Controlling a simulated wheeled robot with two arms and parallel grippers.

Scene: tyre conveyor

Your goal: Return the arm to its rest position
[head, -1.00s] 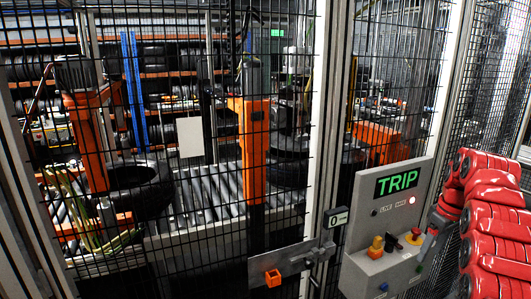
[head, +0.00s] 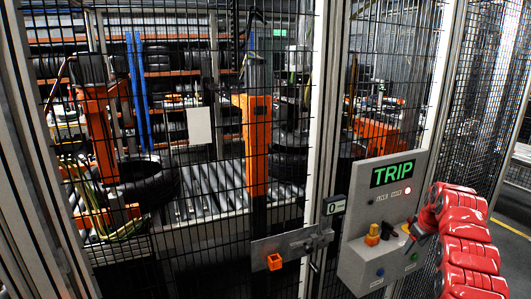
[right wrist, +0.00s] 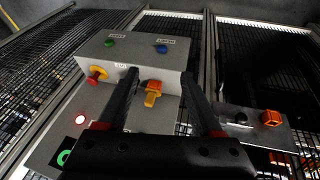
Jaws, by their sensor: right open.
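My right arm comes in from the right in the head view, in red segments. Its dark gripper (head: 412,239) is small there, near the right side of the control panel (head: 350,237), and its fingers are hard to make out. In the right wrist view the two dark fingers of the right gripper (right wrist: 159,84) stand wide apart with nothing held between them. Beyond them, the panel's button box (right wrist: 115,50) appears upside down, with an orange switch (right wrist: 153,92) in the gap. I cannot tell any contact. My left gripper is not in view.
The panel has a lit green TRIP sign (head: 392,173), a red lamp and a red knob on yellow. A mesh fence (head: 220,60) closes off the roller conveyor (head: 205,195) and tyres (head: 145,184). A latch plate with an orange block (head: 274,262) juts from the fence.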

